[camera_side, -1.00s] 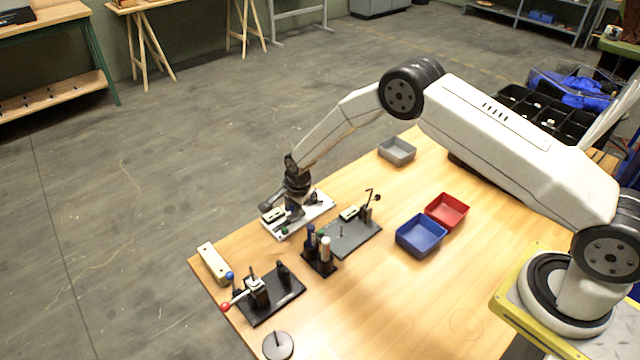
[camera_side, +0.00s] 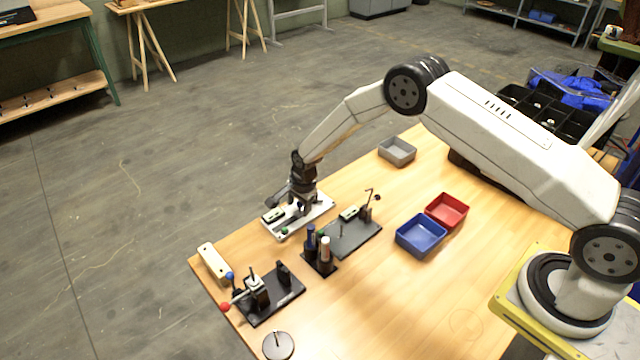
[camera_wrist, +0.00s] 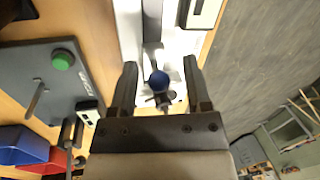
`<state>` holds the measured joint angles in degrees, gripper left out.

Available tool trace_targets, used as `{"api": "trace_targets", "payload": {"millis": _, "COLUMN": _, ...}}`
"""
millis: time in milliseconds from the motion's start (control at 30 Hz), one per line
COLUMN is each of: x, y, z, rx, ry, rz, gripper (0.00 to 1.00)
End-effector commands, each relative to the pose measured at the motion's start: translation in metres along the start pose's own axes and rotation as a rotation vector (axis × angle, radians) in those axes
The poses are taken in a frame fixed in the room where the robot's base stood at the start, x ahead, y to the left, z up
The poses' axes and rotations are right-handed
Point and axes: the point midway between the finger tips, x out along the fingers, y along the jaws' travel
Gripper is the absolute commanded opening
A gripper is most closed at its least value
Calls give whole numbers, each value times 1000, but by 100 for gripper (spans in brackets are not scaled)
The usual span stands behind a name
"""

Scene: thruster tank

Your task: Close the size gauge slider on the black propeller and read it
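My gripper (camera_side: 300,205) is over the white size gauge plate (camera_side: 322,206) on the table. In the wrist view my gripper (camera_wrist: 160,63) is open, with one finger on each side of a blue ball knob (camera_wrist: 159,80). The knob appears to stand on the gauge slider, apart from both fingers. A small dark shape (camera_wrist: 163,100) shows just below the knob; I cannot tell whether it is the black propeller. A readout box (camera_wrist: 201,12) sits on the white plate in the wrist view. Its reading is too small to make out.
A grey plate (camera_side: 352,237) with a green button lies close to the gauge. A black holder with upright cylinders (camera_side: 325,249) and a black lever fixture (camera_side: 287,298) stand in front. Blue (camera_side: 421,235) and red (camera_side: 447,210) bins stand to the right.

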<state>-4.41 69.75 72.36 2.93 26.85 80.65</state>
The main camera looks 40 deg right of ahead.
Motion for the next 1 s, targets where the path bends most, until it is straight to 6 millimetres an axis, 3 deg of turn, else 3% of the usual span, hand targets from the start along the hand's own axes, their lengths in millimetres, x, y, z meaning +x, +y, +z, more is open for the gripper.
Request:
{"api": "trace_targets", "payload": {"millis": 433, "x": -10, "y": 0, "z": 0, "rx": 0, "ry": 0, "rz": 1, "gripper": 62}}
{"api": "trace_targets", "payload": {"millis": 1000, "x": -67, "y": 0, "z": 0, "rx": 0, "ry": 0, "rz": -1, "gripper": 62}}
